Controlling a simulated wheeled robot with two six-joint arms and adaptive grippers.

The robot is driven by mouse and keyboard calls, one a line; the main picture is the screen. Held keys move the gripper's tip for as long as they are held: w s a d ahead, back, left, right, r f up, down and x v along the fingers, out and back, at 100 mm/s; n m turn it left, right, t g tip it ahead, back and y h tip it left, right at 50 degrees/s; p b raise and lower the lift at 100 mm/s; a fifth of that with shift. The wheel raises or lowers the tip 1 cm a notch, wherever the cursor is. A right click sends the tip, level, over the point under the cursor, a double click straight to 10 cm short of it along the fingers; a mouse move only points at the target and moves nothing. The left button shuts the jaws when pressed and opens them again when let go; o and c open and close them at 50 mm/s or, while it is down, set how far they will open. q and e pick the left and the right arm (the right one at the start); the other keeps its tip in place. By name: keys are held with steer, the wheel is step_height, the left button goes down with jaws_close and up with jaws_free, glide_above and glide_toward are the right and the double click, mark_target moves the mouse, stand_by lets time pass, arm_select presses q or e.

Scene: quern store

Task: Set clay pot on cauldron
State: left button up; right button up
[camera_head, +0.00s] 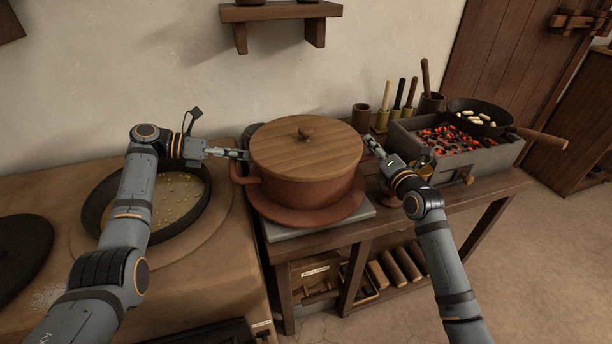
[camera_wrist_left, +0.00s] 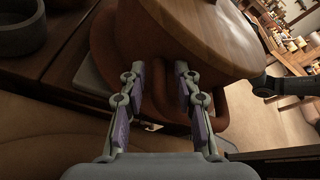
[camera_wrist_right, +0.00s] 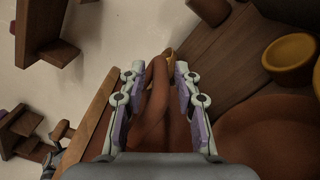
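The reddish-brown clay pot (camera_head: 310,192) stands upright under its round wooden lid (camera_head: 305,150), on a clay dish (camera_head: 300,216). The cauldron seems to be the wide black vessel (camera_head: 205,222) sunk in the clay stove at left, with yellowish bits in liquid.
A brazier of glowing coals (camera_head: 455,138) stands at right with a frying pan (camera_head: 479,118) on it. Wooden pestles and cups (camera_head: 361,117) stand behind. A wall shelf (camera_head: 280,12) hangs above. A black round lid (camera_head: 22,250) lies at far left.

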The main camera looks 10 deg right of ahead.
arm_select(q)
jaws_close()
arm_select(e)
jaws_close()
